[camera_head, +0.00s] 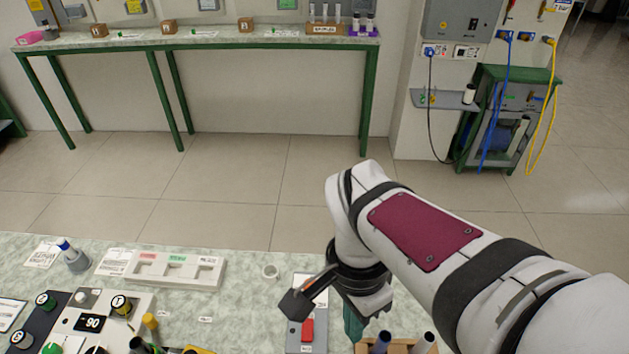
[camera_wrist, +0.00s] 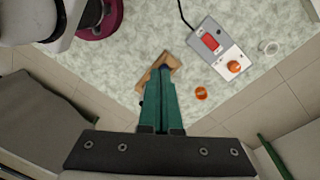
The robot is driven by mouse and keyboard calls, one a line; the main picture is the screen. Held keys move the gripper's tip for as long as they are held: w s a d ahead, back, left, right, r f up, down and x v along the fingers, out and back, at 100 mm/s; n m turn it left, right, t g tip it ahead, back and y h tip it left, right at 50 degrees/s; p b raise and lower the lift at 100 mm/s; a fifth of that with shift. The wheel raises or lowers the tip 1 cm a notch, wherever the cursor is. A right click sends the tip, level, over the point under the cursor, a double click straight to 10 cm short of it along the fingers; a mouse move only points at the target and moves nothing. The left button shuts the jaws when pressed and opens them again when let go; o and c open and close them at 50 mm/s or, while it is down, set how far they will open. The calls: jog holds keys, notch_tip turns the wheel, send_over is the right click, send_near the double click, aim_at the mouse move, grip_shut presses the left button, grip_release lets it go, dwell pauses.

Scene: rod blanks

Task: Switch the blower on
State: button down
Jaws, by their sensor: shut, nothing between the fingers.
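A grey box with a red rocker switch (camera_head: 307,330) stands at the front of the worktop, partly behind my wrist in the head view. In the wrist view the red switch (camera_wrist: 210,42) shows with an orange knob (camera_wrist: 234,67) on a white plate beside it; a black cable leaves the box. I cannot read its label or tell which way the rocker is set. My gripper (camera_head: 353,325) is shut and empty, its green fingers pointing down to the right of the box in the head view. In the wrist view its fingers (camera_wrist: 160,85) are over a wooden block, apart from the switch.
A wooden block (camera_wrist: 165,68) with rods in it is close by the fingertips. An orange round piece (camera_wrist: 201,93) and a white ring (camera_head: 270,271) lie on the worktop.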

aim_at(311, 323)
jog(key=w+a+f+m+t+h, duration=0.1)
jog(key=w+a+f+m, duration=0.3)
jog(key=w+a, duration=0.5)
jog(key=a+m+h, duration=0.1)
jog(key=m, duration=0.1)
jog(key=shift+a+f+m+h, duration=0.2)
jog(key=shift+a+m+h, duration=0.05)
jog(key=shift+m+h, duration=0.15)
jog(key=shift+f, duration=0.1)
jog(key=x, duration=0.8)
jog(key=a+x, duration=0.1)
jog(key=x, duration=0.4)
jog(key=shift+f, duration=0.5)
